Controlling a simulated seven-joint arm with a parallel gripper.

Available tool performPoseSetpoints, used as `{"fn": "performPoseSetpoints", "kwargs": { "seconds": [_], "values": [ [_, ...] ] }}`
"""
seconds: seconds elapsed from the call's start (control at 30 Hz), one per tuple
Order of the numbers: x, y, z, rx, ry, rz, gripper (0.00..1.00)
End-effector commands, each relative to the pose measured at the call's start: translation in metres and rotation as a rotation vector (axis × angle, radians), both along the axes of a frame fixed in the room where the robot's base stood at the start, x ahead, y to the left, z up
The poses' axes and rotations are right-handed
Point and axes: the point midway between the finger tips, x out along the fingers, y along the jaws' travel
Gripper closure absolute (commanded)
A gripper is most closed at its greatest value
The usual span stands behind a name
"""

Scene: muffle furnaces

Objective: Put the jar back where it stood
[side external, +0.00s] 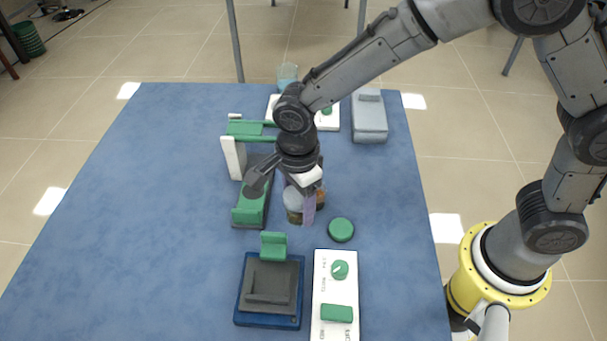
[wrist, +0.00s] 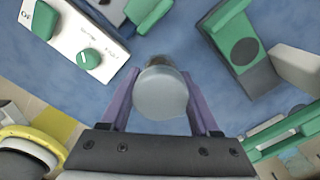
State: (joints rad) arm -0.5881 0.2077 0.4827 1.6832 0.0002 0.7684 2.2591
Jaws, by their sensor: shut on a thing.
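The jar (wrist: 162,92) shows in the wrist view from above, with a pale, greyish round top, between my two purple fingers. My gripper (wrist: 163,108) is shut on it. In the side external view the jar (side external: 294,200) has a whitish upper part and a brownish lower part, and my gripper (side external: 306,207) points down with a purple finger in front of it. Brownish material also shows to the right of that finger; I cannot tell if it is the same jar. Whether the jar's base touches the table is unclear.
A green disc (side external: 340,230) lies close by on the right. A white panel with green knob (side external: 336,275) and a dark blue device (side external: 270,310) stand in front. A green-and-grey unit (side external: 251,208) is at left. A grey box (side external: 370,120) and beaker (side external: 287,74) are behind. The table's left is clear.

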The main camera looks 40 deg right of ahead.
Motion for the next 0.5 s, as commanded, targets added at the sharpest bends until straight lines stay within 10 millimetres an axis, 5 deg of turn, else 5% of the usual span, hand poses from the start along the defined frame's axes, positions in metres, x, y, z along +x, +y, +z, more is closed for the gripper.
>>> {"fn": "performPoseSetpoints", "kwargs": {
  "seconds": [0.5],
  "values": [
    [-0.001,0.002,-0.045,-0.001,0.001,-0.001,0.94]
  ]
}}
